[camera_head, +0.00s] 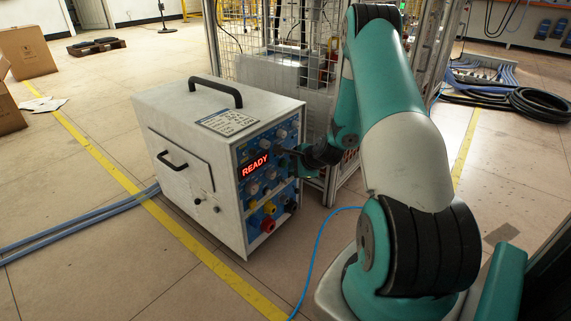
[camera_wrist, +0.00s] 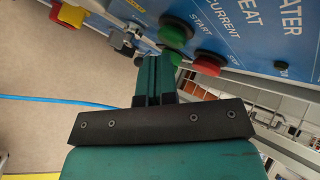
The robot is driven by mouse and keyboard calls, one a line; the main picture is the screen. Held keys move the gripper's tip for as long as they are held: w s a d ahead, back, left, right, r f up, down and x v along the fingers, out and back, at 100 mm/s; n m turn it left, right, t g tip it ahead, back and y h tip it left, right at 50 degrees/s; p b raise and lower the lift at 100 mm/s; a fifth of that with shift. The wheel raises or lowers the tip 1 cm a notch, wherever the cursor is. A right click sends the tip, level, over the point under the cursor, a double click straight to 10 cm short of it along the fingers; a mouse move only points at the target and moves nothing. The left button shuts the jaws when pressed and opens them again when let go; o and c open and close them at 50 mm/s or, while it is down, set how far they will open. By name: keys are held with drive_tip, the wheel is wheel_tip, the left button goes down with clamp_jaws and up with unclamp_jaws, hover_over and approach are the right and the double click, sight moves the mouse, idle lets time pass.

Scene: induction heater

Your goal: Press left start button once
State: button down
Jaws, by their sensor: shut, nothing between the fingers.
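The heater (camera_head: 190,150) is a white box with a blue control panel (camera_head: 241,155) and a lit red READY display (camera_head: 254,165). In the wrist view the blue panel (camera_wrist: 260,40) fills the upper right, with a green button (camera_wrist: 175,31) near the word START and a red button (camera_wrist: 208,63) lower right of it. My gripper (camera_wrist: 159,62) is shut and empty, its tips close to the green button. I cannot tell whether they touch it. In the head view my dark gripper (camera_head: 286,151) is in front of the panel's upper right part and hides some of it.
A wire-mesh cage (camera_head: 255,40) stands behind the heater. A blue cable (camera_head: 312,250) lies on the floor.

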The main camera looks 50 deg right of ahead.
drive_tip(key=shift+w, duration=0.45)
idle(0.6)
drive_tip(key=shift+s, duration=0.1)
drive_tip(key=shift+s+p, duration=0.4)
drive_tip(key=shift+s, duration=0.4)
drive_tip(key=shift+s+d, duration=0.15)
drive_tip(key=shift+s, duration=1.1)
drive_tip(key=shift+s+d, duration=0.1)
drive_tip(key=shift+s, duration=1.1)
